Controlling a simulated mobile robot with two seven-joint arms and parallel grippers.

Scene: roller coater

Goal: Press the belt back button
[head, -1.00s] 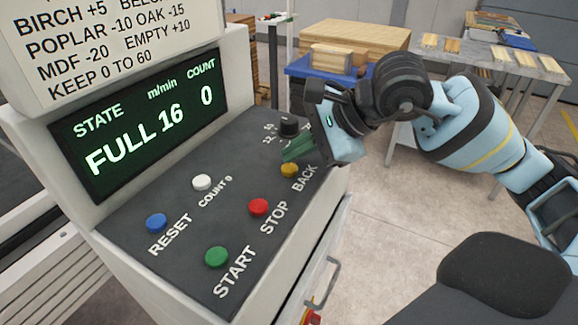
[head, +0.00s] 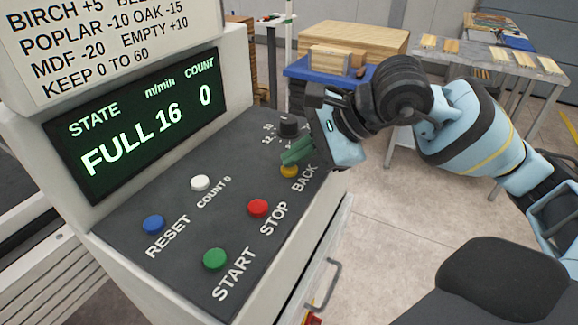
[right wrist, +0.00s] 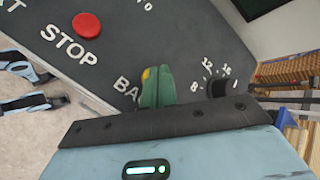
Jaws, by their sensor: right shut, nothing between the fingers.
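The yellow button marked BACK (head: 289,172) is on the dark sloping panel, at its right side in the head view. My right gripper (head: 284,159) has green fingers, shut together and empty. Its tips are just above and behind the yellow button and cover part of it. In the right wrist view the fingers (right wrist: 157,88) overlap the yellow button (right wrist: 147,75), of which only a sliver shows. I cannot tell whether they touch it. My left gripper is not in view.
The red STOP (head: 258,208), green START (head: 215,258), blue RESET (head: 153,224) and white COUNT 0 (head: 200,183) buttons share the panel. A black dial (head: 289,126) is close behind the fingers. The display (head: 140,125) reads FULL, 16 and 0.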

